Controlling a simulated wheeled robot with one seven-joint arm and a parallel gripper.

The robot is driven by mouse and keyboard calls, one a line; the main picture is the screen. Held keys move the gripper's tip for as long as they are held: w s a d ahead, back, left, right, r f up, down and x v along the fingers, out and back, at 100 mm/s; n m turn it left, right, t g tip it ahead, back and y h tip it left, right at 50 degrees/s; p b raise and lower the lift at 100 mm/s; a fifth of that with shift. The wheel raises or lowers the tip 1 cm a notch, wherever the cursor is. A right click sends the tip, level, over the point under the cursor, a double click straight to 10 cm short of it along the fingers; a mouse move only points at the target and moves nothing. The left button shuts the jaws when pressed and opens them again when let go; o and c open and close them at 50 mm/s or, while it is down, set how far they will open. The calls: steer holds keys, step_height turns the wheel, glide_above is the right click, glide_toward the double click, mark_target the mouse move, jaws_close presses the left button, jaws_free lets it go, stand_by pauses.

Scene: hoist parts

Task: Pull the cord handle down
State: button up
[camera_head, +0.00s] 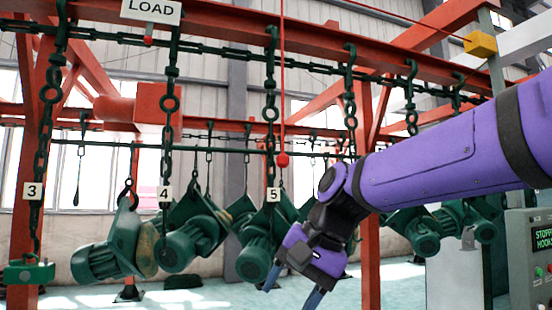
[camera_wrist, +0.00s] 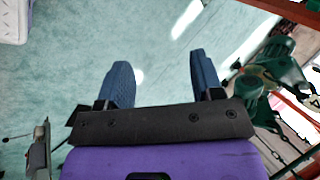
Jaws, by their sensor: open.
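A red cord (camera_head: 283,60) hangs down from the top of the head view and ends in a small red ball handle (camera_head: 283,160). My gripper (camera_head: 292,288) is below the handle and a little to its right, pointing downward, apart from it. Its blue fingers are spread and empty. In the wrist view my gripper (camera_wrist: 163,80) is open over the pale green floor. The cord handle does not show in the wrist view.
Chains with hooks hang from a red overhead beam (camera_head: 220,20); several carry green motors (camera_head: 100,262). Number tags and a LOAD sign (camera_head: 151,11) hang there. A control box (camera_head: 530,258) reading STOPPED stands at right. In the wrist view green parts (camera_wrist: 275,65) are at right.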

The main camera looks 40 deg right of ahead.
steer(key=w+d+r+m+t+y, duration=0.3)
steer(key=w+d+r+m+y, duration=0.4)
steer(key=w+r+m, duration=0.55)
steer(key=w+d+r+m+t+y, duration=0.15)
steer(key=d+r+m+t, duration=0.35)
steer(key=d+r, duration=0.75)
steer(key=x, duration=1)
steer(key=shift+a+f+y, duration=0.35)
steer(key=shift+f, duration=0.05)
